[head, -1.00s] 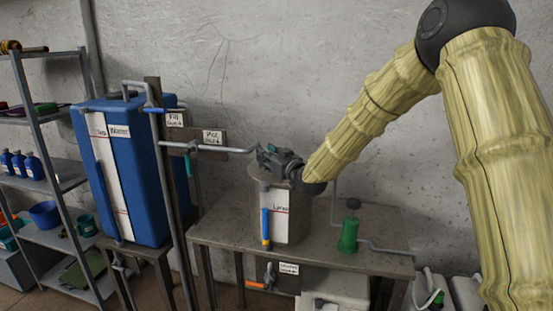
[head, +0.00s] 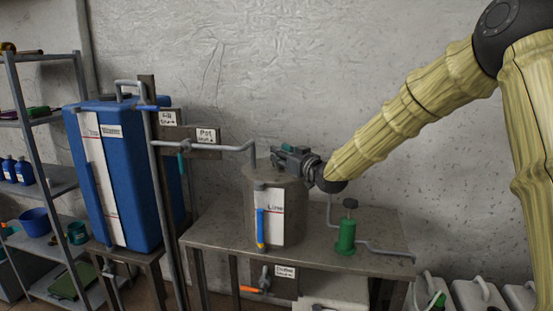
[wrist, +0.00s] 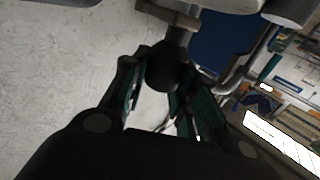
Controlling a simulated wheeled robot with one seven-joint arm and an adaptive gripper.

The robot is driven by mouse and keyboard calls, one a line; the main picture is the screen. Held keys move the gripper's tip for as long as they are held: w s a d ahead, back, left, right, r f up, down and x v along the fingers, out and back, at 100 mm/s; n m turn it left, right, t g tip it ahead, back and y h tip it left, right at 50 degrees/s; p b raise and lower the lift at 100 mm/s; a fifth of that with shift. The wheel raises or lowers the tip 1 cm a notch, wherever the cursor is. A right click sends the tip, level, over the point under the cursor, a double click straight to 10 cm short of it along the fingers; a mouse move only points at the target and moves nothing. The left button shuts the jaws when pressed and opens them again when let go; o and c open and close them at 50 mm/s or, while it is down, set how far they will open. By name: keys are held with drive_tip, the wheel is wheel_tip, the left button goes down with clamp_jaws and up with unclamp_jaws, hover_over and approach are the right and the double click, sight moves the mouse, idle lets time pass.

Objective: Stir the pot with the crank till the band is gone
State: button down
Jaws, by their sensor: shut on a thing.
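The grey pot (head: 290,218), labelled Lime, stands on the metal bench. A gauge on its front shows blue with a short yellow-orange band (head: 261,243) at the bottom. My gripper (head: 282,158) is over the pot's top and hides most of the crank in the head view. In the wrist view its fingers (wrist: 165,85) are closed around the dark round knob of the crank (wrist: 168,72), on a grey shaft.
A pipe (head: 215,147) with a Pot sign reaches over the pot's left side. A blue water tank (head: 140,170) stands left. A green hand pump (head: 346,235) is right of the pot on the bench (head: 215,237). White canisters (head: 475,295) stand at lower right.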

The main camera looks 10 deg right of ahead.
drive_tip(key=shift+w+d, duration=0.15)
drive_tip(key=shift+d, duration=0.5)
drive_tip(key=c, duration=1.1)
unclamp_jaws()
drive_tip(key=v, duration=1.2)
